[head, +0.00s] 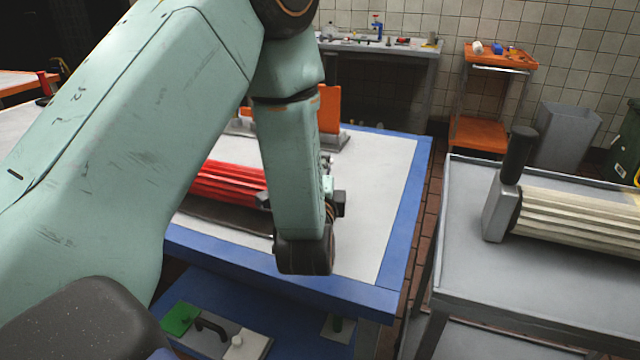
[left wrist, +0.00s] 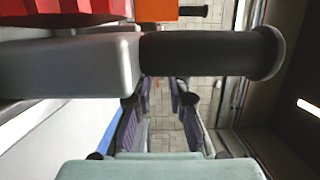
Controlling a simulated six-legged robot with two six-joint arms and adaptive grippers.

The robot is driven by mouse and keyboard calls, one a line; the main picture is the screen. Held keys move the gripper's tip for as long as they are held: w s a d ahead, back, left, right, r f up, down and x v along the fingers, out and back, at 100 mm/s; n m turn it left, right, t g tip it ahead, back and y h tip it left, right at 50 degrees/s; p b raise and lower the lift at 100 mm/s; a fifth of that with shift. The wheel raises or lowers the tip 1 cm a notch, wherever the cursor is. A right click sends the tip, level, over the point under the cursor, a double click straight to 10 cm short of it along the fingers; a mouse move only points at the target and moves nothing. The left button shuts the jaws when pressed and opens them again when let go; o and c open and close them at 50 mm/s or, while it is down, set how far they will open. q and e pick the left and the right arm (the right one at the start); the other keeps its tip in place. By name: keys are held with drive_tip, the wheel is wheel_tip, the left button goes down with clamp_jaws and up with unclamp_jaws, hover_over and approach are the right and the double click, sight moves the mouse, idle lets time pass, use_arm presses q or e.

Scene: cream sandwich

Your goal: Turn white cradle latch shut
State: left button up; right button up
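I cannot pick out the white cradle latch for sure in either view. A red ribbed roller (head: 228,182) lies on the white-topped blue table (head: 385,200), its right end hidden behind my left arm. My left gripper is mostly hidden behind the wrist in the head view, near the roller's right end. In the left wrist view its fingers (left wrist: 158,112) are apart, with nothing seen between them. A grey bar (left wrist: 70,66) with a black handle (left wrist: 210,54) crosses in front of the camera and covers the fingertips. My right gripper does not show.
An upright orange plate (head: 330,105) stands behind my arm. A grey table (head: 470,260) at right holds a cream ribbed roller (head: 580,215) with a black handle. A grey plate with a black handle (head: 211,326) lies on the lower shelf. The blue table's right side is clear.

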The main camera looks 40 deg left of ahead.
use_arm(q)
drive_tip(key=v, duration=0.8)
drive_tip(key=shift+s+d, duration=0.15)
drive_tip(key=shift+s, duration=0.1)
drive_tip(key=shift+o, duration=0.4)
